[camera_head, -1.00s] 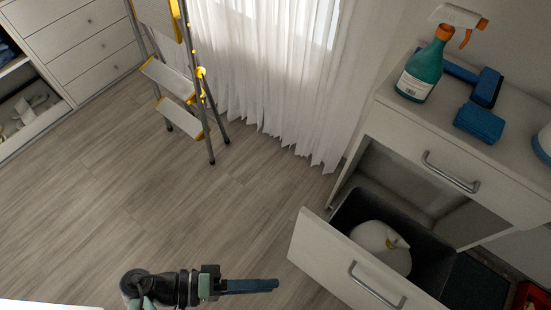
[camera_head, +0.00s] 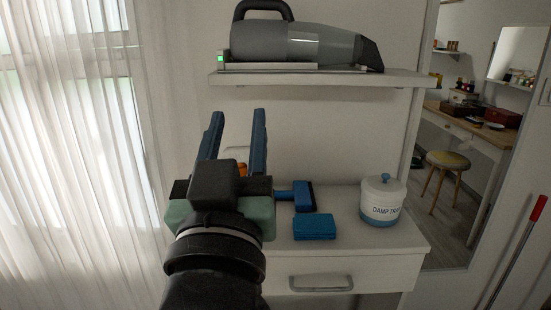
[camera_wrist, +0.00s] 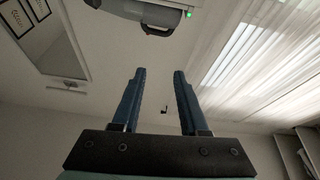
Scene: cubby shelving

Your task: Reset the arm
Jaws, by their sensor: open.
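My gripper (camera_head: 236,140) points upward in front of the cabinet in the head view, its two blue fingers apart with nothing between them. It also shows in the wrist view (camera_wrist: 158,85), open and empty against the ceiling. In the head view its wrist and forearm cover the left part of the cabinet top. Only a bit of the orange spray nozzle (camera_head: 242,169) shows behind the fingers; the rest of that bottle is hidden.
A grey handheld vacuum (camera_head: 300,45) sits on the wall shelf (camera_head: 320,78), near my fingers' upper right. On the cabinet top (camera_head: 345,235) are a blue brush (camera_head: 303,196), a blue sponge (camera_head: 314,227) and a white canister (camera_head: 382,200). A curtain (camera_head: 80,150) hangs at left; a mirror (camera_head: 470,130) stands right.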

